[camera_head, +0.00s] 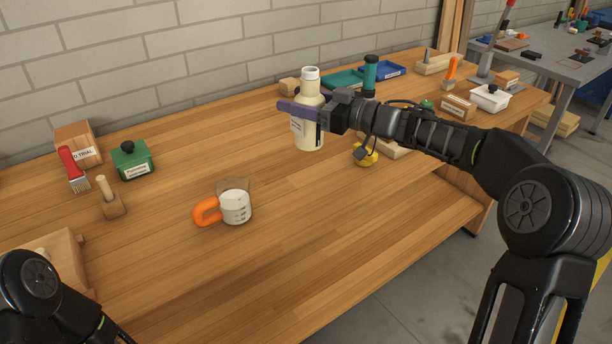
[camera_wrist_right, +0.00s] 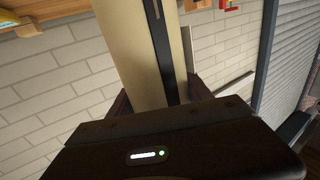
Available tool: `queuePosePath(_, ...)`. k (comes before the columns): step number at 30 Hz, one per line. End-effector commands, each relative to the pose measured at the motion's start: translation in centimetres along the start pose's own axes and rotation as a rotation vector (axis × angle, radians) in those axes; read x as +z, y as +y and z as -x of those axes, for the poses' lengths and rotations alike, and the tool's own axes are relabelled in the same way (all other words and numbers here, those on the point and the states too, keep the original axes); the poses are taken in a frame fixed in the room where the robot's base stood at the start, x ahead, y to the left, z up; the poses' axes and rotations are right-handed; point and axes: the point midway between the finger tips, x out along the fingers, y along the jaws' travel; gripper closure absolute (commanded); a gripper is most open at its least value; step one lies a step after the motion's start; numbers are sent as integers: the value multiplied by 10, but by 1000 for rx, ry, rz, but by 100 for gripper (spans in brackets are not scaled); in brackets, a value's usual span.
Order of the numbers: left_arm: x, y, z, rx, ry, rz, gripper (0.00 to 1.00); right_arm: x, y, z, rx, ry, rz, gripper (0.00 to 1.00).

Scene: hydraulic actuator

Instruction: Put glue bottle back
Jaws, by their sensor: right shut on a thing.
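The glue bottle (camera_head: 309,132) is cream coloured with a white cap and a label, and stands upright at the back middle of the wooden bench in the head view. My right gripper (camera_head: 298,108) is shut on it, with a purple-grey finger across its upper body. In the right wrist view the bottle (camera_wrist_right: 137,45) fills the space between the fingers. I cannot tell whether its base touches the bench. My left arm shows only at the lower left corner of the head view; its gripper is out of view.
A measuring cup with orange handle (camera_head: 233,206) stands front middle. A green box (camera_head: 133,161), a red brush (camera_head: 73,169) and a wooden peg block (camera_head: 110,202) are at left. A yellow object (camera_head: 364,156), teal cylinder (camera_head: 370,75) and blue tray (camera_head: 382,70) are near my right arm.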

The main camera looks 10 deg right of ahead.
Motion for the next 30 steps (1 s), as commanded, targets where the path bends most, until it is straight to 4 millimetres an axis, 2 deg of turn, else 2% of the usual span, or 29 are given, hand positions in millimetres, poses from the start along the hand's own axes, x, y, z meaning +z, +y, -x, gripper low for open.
queuePosePath(10,0,-3,-8,0,0,0,64,46,0,-1,-1,-1,-3,98)
queuePosePath(23,0,-4,-8,-1,1,0,64,55,0,0,-1,0,-1,98)
queuePosePath(30,0,-5,-13,-1,1,0,64,92,0,0,-1,0,-4,98)
